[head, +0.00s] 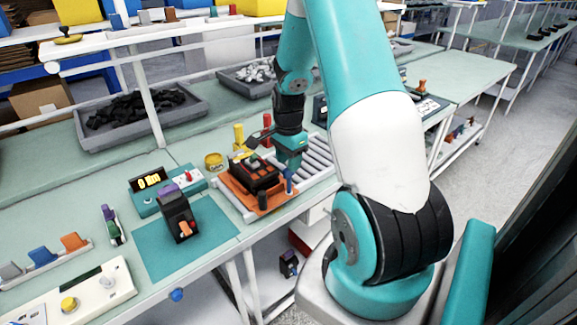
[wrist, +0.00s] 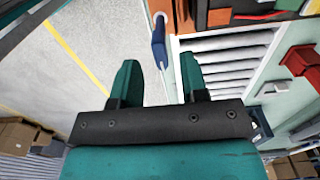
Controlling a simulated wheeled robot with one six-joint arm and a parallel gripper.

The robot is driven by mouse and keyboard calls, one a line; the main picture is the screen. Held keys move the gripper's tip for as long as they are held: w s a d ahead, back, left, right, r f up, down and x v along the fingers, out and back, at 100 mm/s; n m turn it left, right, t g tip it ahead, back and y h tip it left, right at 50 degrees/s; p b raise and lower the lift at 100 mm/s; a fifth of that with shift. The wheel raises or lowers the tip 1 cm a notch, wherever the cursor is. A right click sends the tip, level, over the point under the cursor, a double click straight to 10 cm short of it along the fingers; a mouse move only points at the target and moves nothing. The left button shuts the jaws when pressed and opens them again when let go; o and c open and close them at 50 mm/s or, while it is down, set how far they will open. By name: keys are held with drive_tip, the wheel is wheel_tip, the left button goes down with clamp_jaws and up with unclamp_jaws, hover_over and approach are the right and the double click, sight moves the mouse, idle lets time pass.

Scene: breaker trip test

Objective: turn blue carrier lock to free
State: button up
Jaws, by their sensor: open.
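The blue carrier lock (head: 289,181) stands at the right end of the orange carrier (head: 228,190), which bears a black breaker unit (head: 252,172). In the wrist view the blue lock (wrist: 159,42) is a slim upright-looking bar at top centre, beside the carrier's orange edge. My gripper (head: 291,163) is just behind and above the lock in the head view. In the wrist view my gripper (wrist: 160,78) has its two teal fingers apart, with nothing between them. The lock lies ahead of the gap between the fingertips, with no contact visible.
A white roller conveyor (head: 318,158) runs beside the carrier. A red post (head: 267,123) and a yellow post (head: 239,134) stand behind it. A red block (wrist: 301,62) is right in the wrist view. Open floor (wrist: 75,55) lies left of the lock.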

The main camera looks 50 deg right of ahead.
sight(289, 181)
drive_tip(key=shift+f, duration=1.65)
clamp_jaws()
